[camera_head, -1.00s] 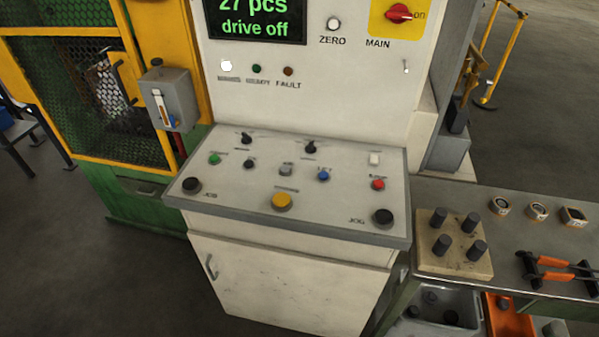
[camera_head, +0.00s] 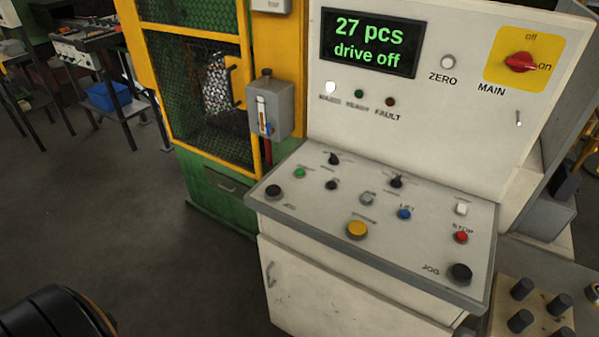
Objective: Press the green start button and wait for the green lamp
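The green start button (camera_head: 299,173) is a small round button on the left part of the sloped control desk (camera_head: 330,235). Its label is too blurred to read. The green lamp (camera_head: 359,94) on the upright panel looks dark green and unlit, between a lit white lamp (camera_head: 330,87) and a dark red fault lamp (camera_head: 390,102). The display (camera_head: 372,43) reads "27 pcs" and "drive off". A dark rounded part of my own arm shows at the bottom left. Neither gripper's fingers show.
The red main switch (camera_head: 521,62) points to "on". A grey box (camera_head: 270,108) hangs on the yellow guard frame. Floor at left is clear.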

